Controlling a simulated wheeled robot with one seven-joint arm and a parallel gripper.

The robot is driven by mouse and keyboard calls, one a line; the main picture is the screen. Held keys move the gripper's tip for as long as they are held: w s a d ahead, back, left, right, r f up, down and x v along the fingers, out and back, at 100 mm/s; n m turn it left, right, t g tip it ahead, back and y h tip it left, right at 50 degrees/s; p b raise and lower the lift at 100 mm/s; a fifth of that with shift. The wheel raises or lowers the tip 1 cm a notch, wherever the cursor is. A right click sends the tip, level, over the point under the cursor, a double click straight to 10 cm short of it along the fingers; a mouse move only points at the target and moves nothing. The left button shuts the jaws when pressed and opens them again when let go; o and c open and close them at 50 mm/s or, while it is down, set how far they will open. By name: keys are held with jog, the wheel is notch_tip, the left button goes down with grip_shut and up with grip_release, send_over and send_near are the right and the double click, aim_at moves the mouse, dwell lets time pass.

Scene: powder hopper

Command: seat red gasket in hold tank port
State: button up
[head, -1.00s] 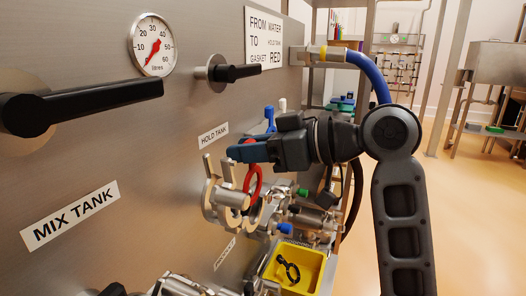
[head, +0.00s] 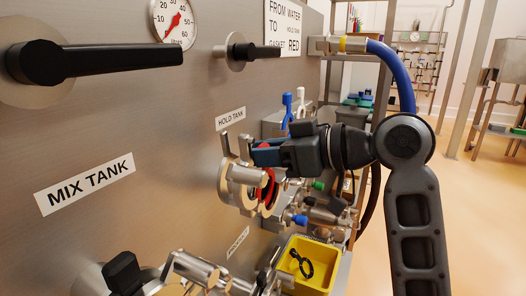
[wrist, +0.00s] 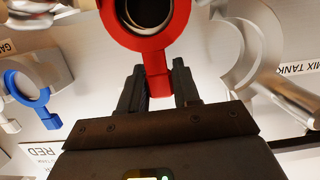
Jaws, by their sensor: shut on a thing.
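The red gasket (head: 267,190) is a ring with a tab, held upright at the hold tank port. My gripper (head: 262,153) is shut on its tab from above, just below the HOLD TANK label. In the wrist view the tab is between the fingers (wrist: 158,85), and the red ring (wrist: 152,43) lies around a dark metal-rimmed bore. An open steel clamp (head: 226,172) hangs at the port, left of the gasket; it also shows in the wrist view (wrist: 238,80). The clamp partly hides the gasket in the head view. I cannot tell whether the gasket touches the port face.
A yellow bin (head: 322,266) with a black item stands below right. Blue and white gaskets hang on a rack (head: 287,110) behind my gripper. Steel valves and pipes (head: 325,212) crowd the right of the port. Black handles (head: 110,62) jut from the panel. Open floor lies right.

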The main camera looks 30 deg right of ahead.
jog(key=shift+f, duration=0.45)
dwell(0.3)
jog(key=o, duration=0.9)
jog(key=shift+b+v, duration=0.35)
jog(key=shift+v, duration=3.55)
